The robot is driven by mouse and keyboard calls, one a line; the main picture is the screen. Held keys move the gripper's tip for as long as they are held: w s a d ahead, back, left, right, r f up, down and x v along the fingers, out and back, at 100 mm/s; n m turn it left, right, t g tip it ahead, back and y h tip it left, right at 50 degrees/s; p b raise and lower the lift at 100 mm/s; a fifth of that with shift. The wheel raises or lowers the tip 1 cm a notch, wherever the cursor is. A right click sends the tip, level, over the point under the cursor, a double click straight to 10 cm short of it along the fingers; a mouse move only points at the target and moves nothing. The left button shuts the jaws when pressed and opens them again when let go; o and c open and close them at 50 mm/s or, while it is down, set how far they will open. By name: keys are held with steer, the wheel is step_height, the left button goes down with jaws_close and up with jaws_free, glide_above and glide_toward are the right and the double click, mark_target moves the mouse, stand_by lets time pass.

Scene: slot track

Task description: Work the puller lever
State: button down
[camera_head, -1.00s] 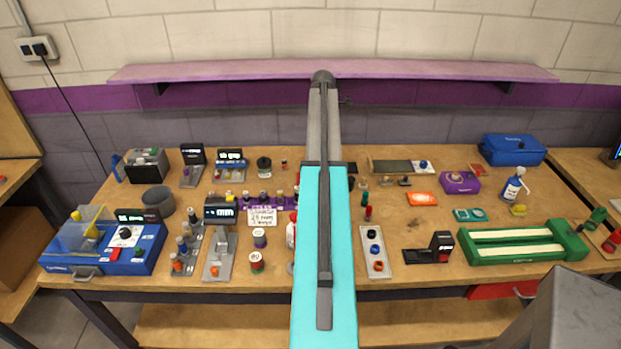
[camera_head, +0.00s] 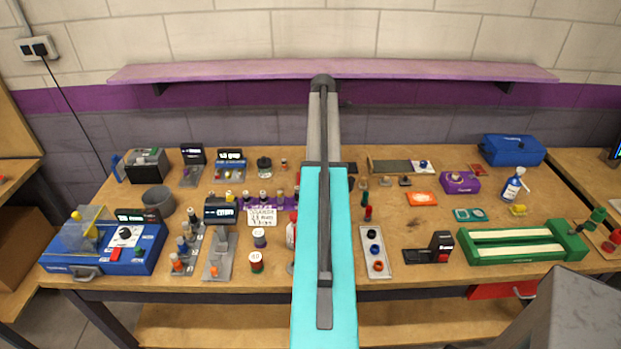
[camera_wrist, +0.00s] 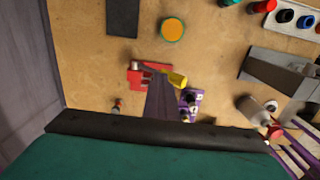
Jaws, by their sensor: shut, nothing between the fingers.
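A red device (camera_wrist: 135,76) with a yellow-tipped lever (camera_wrist: 175,80) lies below me in the wrist view. It looks like the puller, but no label is readable. My gripper (camera_wrist: 160,82) shows as a dark tapered shape reaching up from the dark bar. It is shut and empty. Its tip overlaps the red device and ends beside the yellow tip; I cannot tell whether they touch. In the head view my teal arm hides both the gripper and the red device.
An orange disc (camera_wrist: 172,30) and a dark mat (camera_wrist: 122,18) lie beyond the red device. A purple rack (camera_wrist: 192,102) stands close on the right, and a grey device (camera_wrist: 275,75) farther right. The wall is at the left. A shelf (camera_head: 220,71) runs above the crowded bench.

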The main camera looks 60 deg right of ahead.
steer(key=shift+s+a+f, duration=0.2)
steer(key=shift+a+f, duration=0.05)
step_height(320, 180, up, 5)
steer(key=w+d+p, duration=0.2)
steer(key=shift+d+r+p, duration=0.15)
steer(key=shift+d+p, duration=0.15)
steer(key=shift+p, duration=0.1)
stand_by(2.1)
steer(key=w+d+r+p, duration=0.2)
steer(key=d+r+p, duration=0.2)
steer(key=r, duration=0.4)
steer(key=shift+w, duration=0.35)
stand_by(1.3)
steer(key=shift+f, duration=0.1)
stand_by(0.3)
